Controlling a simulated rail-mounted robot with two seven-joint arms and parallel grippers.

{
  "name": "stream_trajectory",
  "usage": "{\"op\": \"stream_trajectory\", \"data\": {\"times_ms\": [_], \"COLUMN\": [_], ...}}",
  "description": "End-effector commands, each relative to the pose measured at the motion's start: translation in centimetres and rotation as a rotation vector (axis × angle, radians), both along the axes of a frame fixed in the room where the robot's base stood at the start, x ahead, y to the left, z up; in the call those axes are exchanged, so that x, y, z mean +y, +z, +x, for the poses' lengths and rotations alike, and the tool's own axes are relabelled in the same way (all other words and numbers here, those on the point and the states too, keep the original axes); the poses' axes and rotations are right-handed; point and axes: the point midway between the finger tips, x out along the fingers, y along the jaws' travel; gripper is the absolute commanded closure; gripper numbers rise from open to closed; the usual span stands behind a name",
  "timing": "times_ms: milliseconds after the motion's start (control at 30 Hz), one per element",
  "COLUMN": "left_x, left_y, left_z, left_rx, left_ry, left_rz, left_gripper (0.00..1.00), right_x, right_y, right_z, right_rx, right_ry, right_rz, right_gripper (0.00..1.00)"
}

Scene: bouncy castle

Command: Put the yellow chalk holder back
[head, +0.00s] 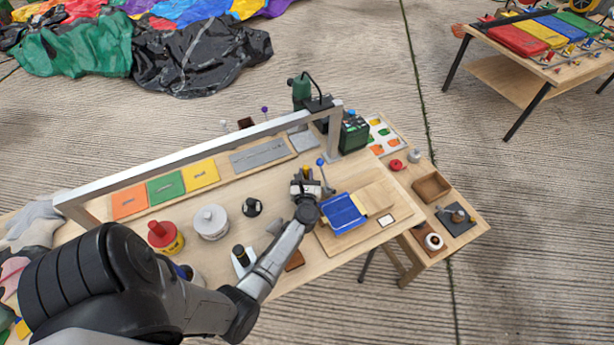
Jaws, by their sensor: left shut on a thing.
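My left gripper (306,182) is over the middle of the workbench (285,270), left of the blue tray. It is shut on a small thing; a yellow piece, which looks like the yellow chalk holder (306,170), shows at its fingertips. Most of the held thing is hidden by the gripper. From this angle I cannot tell whether it touches the bench. My right gripper is not in view.
A metal rail (205,152) runs above the bench's back edge. Orange, green and yellow plates (166,188) lie under it. A blue tray (343,213) is right of my gripper. A white can (211,222) and a red-topped can (165,237) stand left.

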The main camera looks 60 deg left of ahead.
Motion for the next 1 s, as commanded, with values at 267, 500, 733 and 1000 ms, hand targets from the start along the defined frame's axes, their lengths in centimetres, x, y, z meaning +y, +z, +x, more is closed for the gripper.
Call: {"op": "stream_trajectory", "data": {"times_ms": [267, 500, 733, 1000], "left_x": [0.0, 0.0, 0.0, -0.6], "left_y": [-0.5, -0.4, -0.4, 0.0], "left_z": [0.0, 0.0, 0.0, -0.3], "left_rx": [-0.001, -0.001, 0.0, 0.0], "left_ry": [0.0, 0.0, 0.0, -0.005], "left_rz": [-0.001, -0.001, 0.0, -0.001], "left_gripper": [1.0, 0.6, 0.54, 0.54], "right_x": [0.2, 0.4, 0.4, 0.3], "right_y": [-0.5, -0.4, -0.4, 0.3], "right_z": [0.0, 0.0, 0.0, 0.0], "right_rx": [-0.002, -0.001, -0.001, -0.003], "right_ry": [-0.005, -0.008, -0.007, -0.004], "right_rz": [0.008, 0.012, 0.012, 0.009], "right_gripper": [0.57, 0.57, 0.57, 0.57]}}
